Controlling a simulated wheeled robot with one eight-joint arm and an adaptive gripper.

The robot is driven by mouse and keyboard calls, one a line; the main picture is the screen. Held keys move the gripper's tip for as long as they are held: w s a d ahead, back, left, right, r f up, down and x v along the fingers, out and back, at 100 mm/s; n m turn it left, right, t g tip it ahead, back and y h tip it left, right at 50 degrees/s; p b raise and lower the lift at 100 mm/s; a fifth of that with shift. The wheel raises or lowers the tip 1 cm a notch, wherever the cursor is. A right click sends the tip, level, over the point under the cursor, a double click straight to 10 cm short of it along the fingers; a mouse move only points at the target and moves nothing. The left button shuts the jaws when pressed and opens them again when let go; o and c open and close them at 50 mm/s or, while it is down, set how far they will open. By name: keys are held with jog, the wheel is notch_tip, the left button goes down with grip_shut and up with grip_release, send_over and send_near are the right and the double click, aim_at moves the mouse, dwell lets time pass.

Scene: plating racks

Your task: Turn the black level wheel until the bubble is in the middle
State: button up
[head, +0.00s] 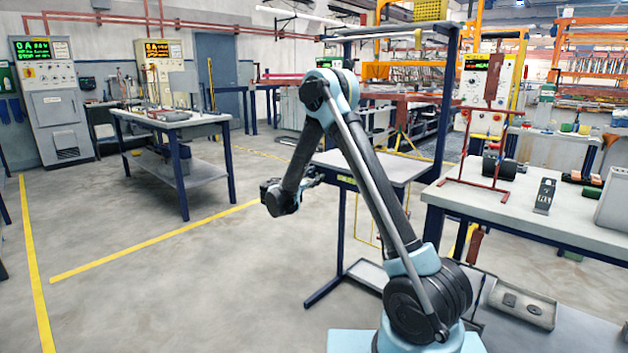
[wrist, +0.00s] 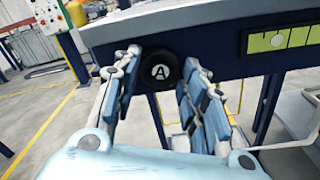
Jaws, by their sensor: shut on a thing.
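A yellow-green level vial (wrist: 278,40) with dark marks is on the table's dark front rail, right of the wheel. In the head view my gripper (head: 313,179) is at the left end of the small table, where the vial (head: 347,179) shows as a small strip. The wheel is not discernible there.
The small table (head: 392,168) has a bare grey top and dark blue legs. A workbench (head: 530,205) with a red rack (head: 490,165) stands to its right. Another table (head: 170,121) stands at the left. The floor between is clear.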

jog(key=o, duration=1.1)
jog(key=shift+c, duration=0.2)
jog(key=shift+s, duration=0.1)
jog(key=v, duration=1.1)
jog(key=shift+s+a, duration=0.3)
jog(key=w+d+n, duration=0.1)
jog(key=w+d, duration=0.1)
jog(key=w, duration=0.1)
jog(key=w+d+n, duration=0.1)
jog(key=w+d, duration=0.2)
jog(key=w+d+n, duration=0.1)
jog(key=w+d, duration=0.1)
jog(key=w, duration=0.2)
jog(key=shift+d+n, duration=0.3)
jog(key=shift+d, duration=0.1)
